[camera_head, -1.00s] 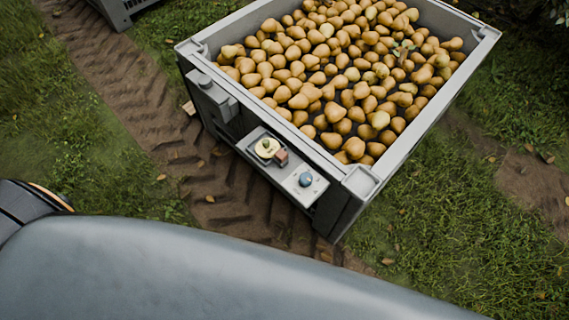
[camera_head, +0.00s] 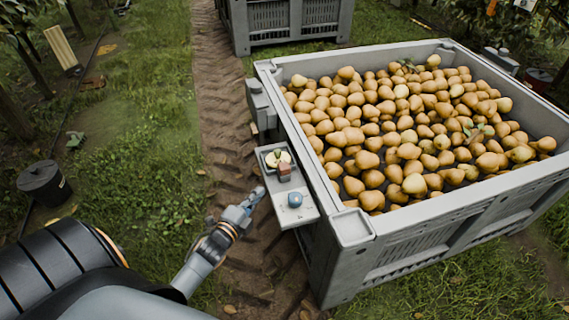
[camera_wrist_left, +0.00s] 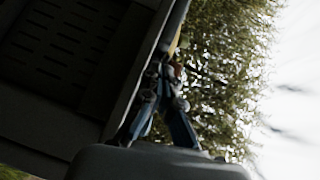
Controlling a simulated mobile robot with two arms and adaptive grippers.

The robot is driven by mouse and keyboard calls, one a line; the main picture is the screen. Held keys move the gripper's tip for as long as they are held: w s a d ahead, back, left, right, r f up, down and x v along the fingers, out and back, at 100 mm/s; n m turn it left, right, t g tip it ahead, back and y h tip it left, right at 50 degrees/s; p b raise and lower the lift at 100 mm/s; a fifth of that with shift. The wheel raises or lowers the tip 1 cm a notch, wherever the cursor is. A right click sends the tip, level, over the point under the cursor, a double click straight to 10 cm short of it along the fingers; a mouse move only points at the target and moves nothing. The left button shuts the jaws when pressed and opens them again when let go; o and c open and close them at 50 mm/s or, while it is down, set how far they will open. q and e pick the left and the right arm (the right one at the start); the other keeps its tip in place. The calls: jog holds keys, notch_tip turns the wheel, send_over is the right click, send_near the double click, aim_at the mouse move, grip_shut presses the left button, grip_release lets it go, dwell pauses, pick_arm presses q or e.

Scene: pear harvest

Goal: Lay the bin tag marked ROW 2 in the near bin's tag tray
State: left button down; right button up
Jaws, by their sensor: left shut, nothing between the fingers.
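The near bin (camera_head: 444,225) is a large grey crate full of pears. A grey side shelf (camera_head: 302,215) sticks out from its left wall. On the shelf are a dark-rimmed tray (camera_head: 264,152) with a pale yellow round thing in it, a small brown block (camera_head: 284,171) and a blue round object (camera_head: 295,199). I cannot make out a tag marked ROW 2 or tell which part is the tag tray. My left gripper (camera_head: 257,192) is shut and empty, just left of the shelf's near end. It shows blurred in the left wrist view (camera_wrist_left: 168,80). My right gripper is out of view.
A grey box (camera_head: 262,108) sits on the bin's left wall behind the shelf. Another grey bin (camera_head: 295,20) stands farther back. A dark bucket (camera_head: 44,183) is on the grass at left. A rutted dirt track (camera_head: 225,120) runs left of the bin, clear beyond my arm.

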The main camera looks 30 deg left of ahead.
aim_at(276, 153)
pick_arm(q)
jog(key=shift+m+t, duration=0.6)
jog(key=shift+m, duration=0.2)
jog(key=w+r, duration=0.1)
jog(key=w, duration=0.2)
jog(key=w+r+b, duration=0.1)
jog(key=w, duration=0.3)
jog(key=w+a+r, duration=0.1)
jog(key=w, duration=0.3)
jog(key=shift+a+r, duration=0.1)
jog(key=shift+r, duration=0.2)
jog(key=shift+w+b, duration=0.3)
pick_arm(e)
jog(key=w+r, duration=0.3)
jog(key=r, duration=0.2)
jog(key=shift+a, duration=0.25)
pick_arm(q)
jog(key=shift+a, duration=0.1)
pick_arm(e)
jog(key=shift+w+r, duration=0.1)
pick_arm(q)
jog(key=shift+w+a, duration=0.3)
jog(key=shift+w, duration=0.05)
jog(key=shift+w+a, duration=0.25)
jog(key=shift+a, duration=0.05)
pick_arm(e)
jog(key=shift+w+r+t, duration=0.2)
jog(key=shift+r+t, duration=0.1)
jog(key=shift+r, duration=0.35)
